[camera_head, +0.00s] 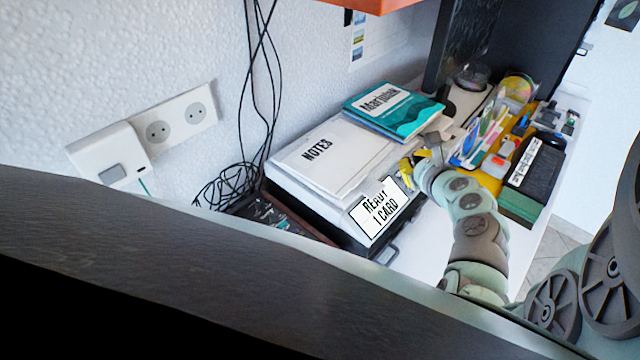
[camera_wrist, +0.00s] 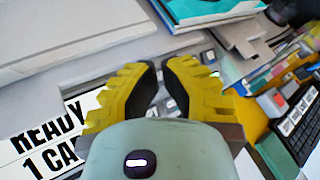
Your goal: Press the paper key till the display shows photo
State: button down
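The grey device with the display (camera_head: 380,207) stands on the desk. Its white screen reads "READY" and "1 CARD" in black; part of this display (camera_wrist: 45,140) also shows at the left of the wrist view. My gripper (camera_head: 413,161) is over the device's key area, just right of the display. In the wrist view its yellow fingers (camera_wrist: 162,68) with black pads stand a little apart, with nothing held. Small grey keys (camera_wrist: 168,104) show between and beside the fingers. Their labels cannot be read, so I cannot tell which is the paper key. Contact with a key cannot be seen.
A white "NOTES" booklet (camera_head: 325,152) lies on the device, with a teal book (camera_head: 393,110) behind it. A yellow tray (camera_head: 490,183) with pens and a black keypad-like box (camera_head: 537,170) stand to the right. Cables (camera_head: 258,110) hang at the left wall.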

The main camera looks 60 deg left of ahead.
jog(key=shift+f, duration=0.15)
dwell(1.4)
jog(key=shift+a+f, duration=0.2)
jog(key=shift+a+f+b, duration=0.15)
jog(key=shift+f+b, duration=0.15)
jog(key=shift+f, duration=0.1)
dwell(0.9)
jog(key=shift+d+r+p, duration=0.4)
jog(key=shift+r+p, duration=0.35)
jog(key=r+p, duration=0.1)
jog(key=d+r+p, duration=0.1)
jog(key=r, duration=0.1)
jog(key=d+r+p, duration=0.1)
jog(key=p, duration=0.1)
jog(key=shift+w+d+r, duration=0.15)
jog(key=shift+w+r, duration=0.05)
jog(key=shift+w, duration=0.1)
dwell(0.7)
